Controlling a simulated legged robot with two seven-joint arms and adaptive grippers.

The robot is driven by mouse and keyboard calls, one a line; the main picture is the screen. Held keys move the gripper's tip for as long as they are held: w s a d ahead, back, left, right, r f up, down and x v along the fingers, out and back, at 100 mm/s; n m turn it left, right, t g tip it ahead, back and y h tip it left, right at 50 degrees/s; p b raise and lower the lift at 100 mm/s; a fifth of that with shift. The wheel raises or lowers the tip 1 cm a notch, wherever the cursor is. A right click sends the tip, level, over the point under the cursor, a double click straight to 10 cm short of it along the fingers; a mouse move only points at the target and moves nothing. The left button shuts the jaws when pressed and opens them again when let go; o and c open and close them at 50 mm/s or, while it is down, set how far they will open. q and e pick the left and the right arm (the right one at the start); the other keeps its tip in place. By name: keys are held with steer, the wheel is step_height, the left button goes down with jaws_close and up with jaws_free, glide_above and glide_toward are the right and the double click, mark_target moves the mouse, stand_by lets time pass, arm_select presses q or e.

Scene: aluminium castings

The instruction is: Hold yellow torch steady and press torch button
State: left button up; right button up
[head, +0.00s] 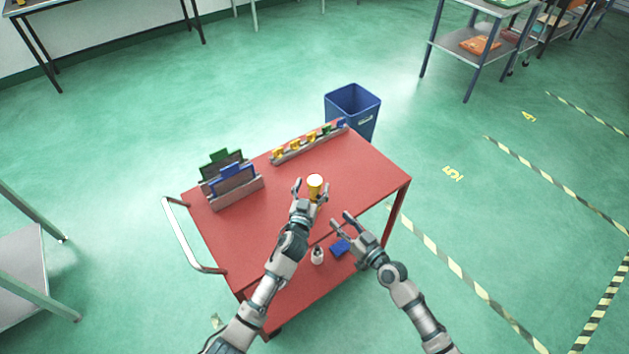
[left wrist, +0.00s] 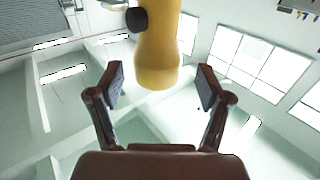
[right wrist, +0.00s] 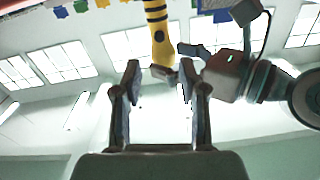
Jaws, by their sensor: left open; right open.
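The yellow torch (head: 315,181) stands over the red cart top, pale end up, at my left gripper (head: 310,189). In the left wrist view, the torch (left wrist: 157,62) hangs between and just beyond the spread fingers, with a gap on each side. A dark round knob (left wrist: 137,20) sits on its left side; I cannot tell whether it is the button. My right gripper (head: 340,218) is open and empty, to the lower right of the torch. In the right wrist view, the torch (right wrist: 158,35) with dark bands is beyond the fingertips, my left gripper beside it.
The red cart (head: 352,165) carries a grey rack with green and blue panels (head: 232,178) at left and a rail of coloured pieces (head: 305,144) at the back. A blue bin (head: 366,118) stands behind. A white bottle (head: 317,257) and blue block (head: 340,248) lie lower in front.

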arm_select(q)
steer(key=shift+x, duration=1.1)
steer(key=shift+w+d, duration=0.15)
steer(key=shift+w, duration=0.05)
steer(key=shift+w+d, duration=0.1)
steer(key=shift+d, duration=0.15)
arm_select(e)
steer(key=shift+d, duration=0.3)
arm_select(q)
steer(key=shift+a, duration=0.2)
steer(key=c, duration=1.3)
arm_select(e)
steer(key=shift+a, duration=0.2)
arm_select(q)
steer(key=shift+c, duration=0.6)
arm_select(e)
steer(key=c, duration=0.7)
jaws_close()
arm_select(q)
steer(key=shift+d, duration=0.1)
arm_select(e)
steer(key=shift+d, duration=0.1)
